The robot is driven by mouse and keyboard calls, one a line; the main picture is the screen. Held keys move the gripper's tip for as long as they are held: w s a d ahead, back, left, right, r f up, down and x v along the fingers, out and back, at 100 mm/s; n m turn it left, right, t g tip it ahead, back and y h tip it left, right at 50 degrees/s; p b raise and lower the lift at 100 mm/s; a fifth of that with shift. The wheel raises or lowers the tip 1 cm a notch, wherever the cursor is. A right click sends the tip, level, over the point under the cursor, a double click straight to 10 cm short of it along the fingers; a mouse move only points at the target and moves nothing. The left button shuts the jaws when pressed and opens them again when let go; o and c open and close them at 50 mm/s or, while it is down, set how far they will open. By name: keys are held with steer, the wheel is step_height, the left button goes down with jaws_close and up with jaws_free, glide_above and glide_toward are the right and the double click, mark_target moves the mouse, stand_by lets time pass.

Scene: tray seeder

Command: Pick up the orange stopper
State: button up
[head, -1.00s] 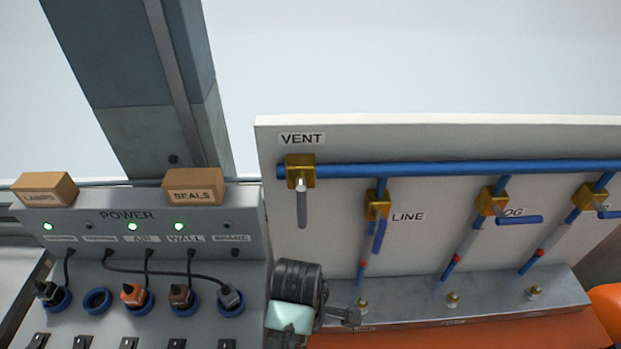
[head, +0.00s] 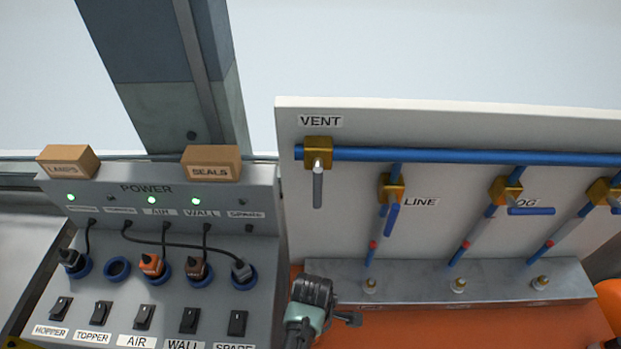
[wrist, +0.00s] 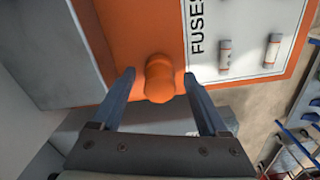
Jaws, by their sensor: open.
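The orange stopper (wrist: 160,80) is a rounded knob standing out from an orange surface in the wrist view. My gripper (wrist: 159,75) is open, with one dark finger on each side of the stopper. Gaps show between the stopper and both fingertips, and no contact is visible. In the head view my wrist and gripper (head: 350,319) are at the bottom centre, just right of the power panel. The stopper cannot be made out in the head view.
A white FUSES panel (wrist: 210,70) with fuses is right of the stopper. In the head view, the power panel (head: 265,290) with plugs and switches stands left. The valve board (head: 450,135) with blue pipes is behind, above a grey ledge (head: 415,285).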

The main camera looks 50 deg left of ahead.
steer(key=shift+c, duration=0.2)
jaws_close()
steer(key=shift+r, duration=0.1)
step_height(320, 180, up, 10)
steer(key=shift+f, duration=0.1)
step_height(320, 180, up, 8)
steer(key=p, duration=0.8)
steer(key=shift+f, duration=0.15)
